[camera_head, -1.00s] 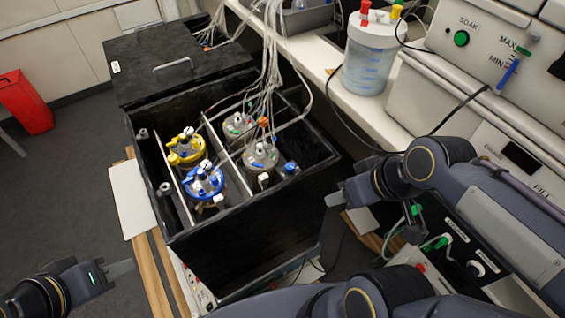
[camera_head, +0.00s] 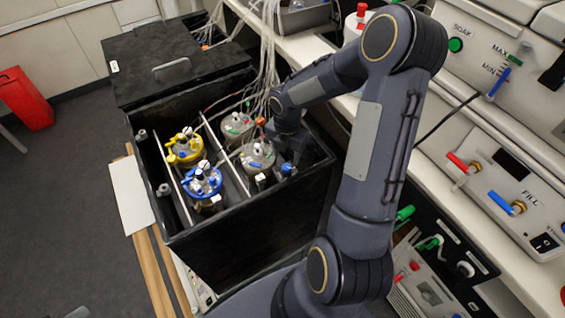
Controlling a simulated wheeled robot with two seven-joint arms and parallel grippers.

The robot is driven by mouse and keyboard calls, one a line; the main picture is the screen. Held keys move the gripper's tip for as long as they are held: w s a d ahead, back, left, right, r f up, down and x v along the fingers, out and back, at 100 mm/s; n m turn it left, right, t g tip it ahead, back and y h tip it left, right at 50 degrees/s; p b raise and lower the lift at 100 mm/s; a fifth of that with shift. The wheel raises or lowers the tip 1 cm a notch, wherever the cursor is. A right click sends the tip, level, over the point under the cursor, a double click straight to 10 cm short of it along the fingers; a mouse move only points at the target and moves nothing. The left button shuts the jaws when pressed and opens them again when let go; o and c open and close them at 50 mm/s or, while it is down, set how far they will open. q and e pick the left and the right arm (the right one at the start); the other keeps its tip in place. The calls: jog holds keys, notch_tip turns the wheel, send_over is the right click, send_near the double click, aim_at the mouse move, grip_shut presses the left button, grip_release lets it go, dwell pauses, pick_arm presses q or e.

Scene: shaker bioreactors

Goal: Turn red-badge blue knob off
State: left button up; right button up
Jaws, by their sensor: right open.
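A small blue knob (camera_head: 288,169) shows at the right inside edge of the black box (camera_head: 250,228). A red badge on it is too small to make out. My right gripper (camera_head: 291,150) hangs over the right part of the box, just above the blue knob in the picture and right of the front right vessel (camera_head: 258,156). It is open, its fingers partly hidden by my wrist. I cannot tell whether it touches the knob. Of my left gripper only a grey tip (camera_head: 78,313) shows at the bottom left edge.
A blue-lidded vessel (camera_head: 203,181) and a yellow-lidded vessel (camera_head: 184,147) stand left in the box. Thin tubes (camera_head: 270,50) hang over its back. On the right, a panel carries a red handle (camera_head: 458,162) and a blue handle (camera_head: 500,202). My right arm hides part of the bench.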

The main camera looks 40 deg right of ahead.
aim_at(287, 166)
notch_tip(287, 166, down, 5)
jog(key=shift+f, duration=0.2)
jog(key=c, duration=1)
